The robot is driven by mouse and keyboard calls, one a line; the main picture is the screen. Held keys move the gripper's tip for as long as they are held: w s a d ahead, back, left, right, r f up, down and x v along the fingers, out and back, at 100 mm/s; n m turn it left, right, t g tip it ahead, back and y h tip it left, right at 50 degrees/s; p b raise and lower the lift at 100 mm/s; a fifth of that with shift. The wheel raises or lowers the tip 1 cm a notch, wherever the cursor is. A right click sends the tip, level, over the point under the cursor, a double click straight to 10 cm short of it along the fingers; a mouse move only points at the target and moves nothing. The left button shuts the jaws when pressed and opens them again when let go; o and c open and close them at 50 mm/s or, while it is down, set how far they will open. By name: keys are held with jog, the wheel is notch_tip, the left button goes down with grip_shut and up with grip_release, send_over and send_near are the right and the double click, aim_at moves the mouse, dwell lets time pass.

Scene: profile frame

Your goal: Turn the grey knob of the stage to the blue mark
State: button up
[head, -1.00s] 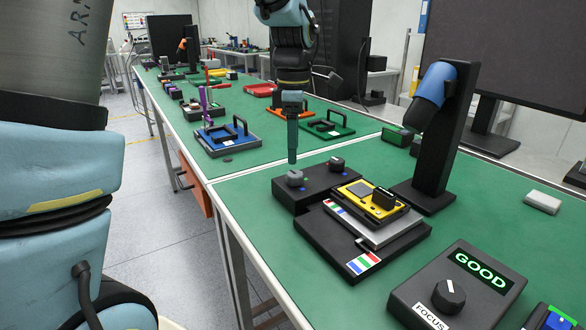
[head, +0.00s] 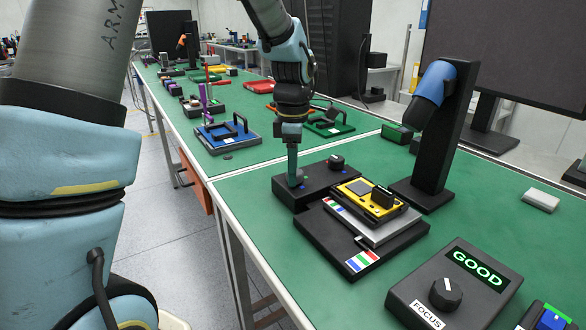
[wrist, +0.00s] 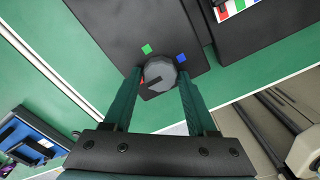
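The grey knob (wrist: 160,73) sits on the black stage box (head: 315,181). In the wrist view it lies between the two fingers of my gripper (wrist: 161,80), with hardly any gap visible on either side. My gripper is open around it, and I cannot make out firm contact. The knob's dark pointer line points to the lower left, towards a red mark (wrist: 148,93) partly hidden by the knob. The blue mark (wrist: 181,58) is at the knob's upper right and a green mark (wrist: 147,49) at its upper left. In the head view, my gripper (head: 294,184) hides the knob.
A second, dark knob (head: 336,161) is on the same box. The yellow device (head: 355,190) on its stage stands just in front. A black post with a blue head (head: 432,85) rises to the right. A focus box (head: 455,285) reads GOOD.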

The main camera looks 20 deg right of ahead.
grip_shut()
